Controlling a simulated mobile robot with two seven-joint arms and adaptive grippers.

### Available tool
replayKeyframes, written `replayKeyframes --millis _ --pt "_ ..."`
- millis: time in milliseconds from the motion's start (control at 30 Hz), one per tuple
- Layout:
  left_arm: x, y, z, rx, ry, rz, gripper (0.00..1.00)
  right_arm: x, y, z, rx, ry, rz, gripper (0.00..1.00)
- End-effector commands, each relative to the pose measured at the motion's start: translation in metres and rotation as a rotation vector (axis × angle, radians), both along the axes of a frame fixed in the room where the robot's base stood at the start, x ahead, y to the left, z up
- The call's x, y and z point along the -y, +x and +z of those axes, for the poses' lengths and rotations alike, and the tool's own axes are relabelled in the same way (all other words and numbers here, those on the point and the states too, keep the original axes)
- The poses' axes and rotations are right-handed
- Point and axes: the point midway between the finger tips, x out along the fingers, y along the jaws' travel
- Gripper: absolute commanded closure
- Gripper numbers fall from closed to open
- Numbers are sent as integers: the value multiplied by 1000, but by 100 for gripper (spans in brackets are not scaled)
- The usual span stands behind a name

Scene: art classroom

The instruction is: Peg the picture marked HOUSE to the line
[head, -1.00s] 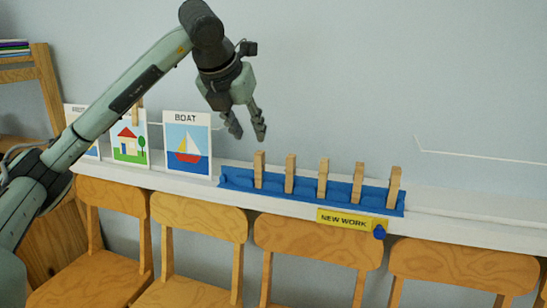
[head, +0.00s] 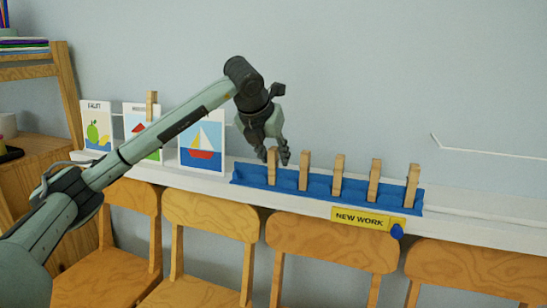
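The house picture (head: 129,116) stands on the ledge, partly hidden behind my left arm. Its title is not readable, but the earlier view shows a red-roofed house. A wooden peg (head: 151,104) shows at its top edge. Several wooden pegs stand upright in a row in a blue holder (head: 335,191). My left gripper (head: 274,157) points down at the leftmost peg (head: 271,172), its fingers apart on either side of that peg's top. Contact cannot be told. A thin white line (head: 490,150) shows on the wall at the right. My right gripper is not in view.
The BOAT picture (head: 203,142) stands left of the holder and the FRUIT picture (head: 96,128) at the far left. A yellow NEW WORK sign (head: 360,219) is on the front of the ledge (head: 470,225). Wooden chairs (head: 330,241) stand below. The ledge's right end is clear.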

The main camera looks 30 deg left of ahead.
Motion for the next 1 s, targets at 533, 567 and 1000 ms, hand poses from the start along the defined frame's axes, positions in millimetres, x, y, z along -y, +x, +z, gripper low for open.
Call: replayKeyframes --millis 533,567,1000 --pt "0 0 1 0 -1 0 100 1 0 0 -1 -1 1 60" --pt "0 0 2 0 -1 0 100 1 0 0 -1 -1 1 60" --pt "0 0 23 1 -1 0 100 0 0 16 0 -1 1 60"
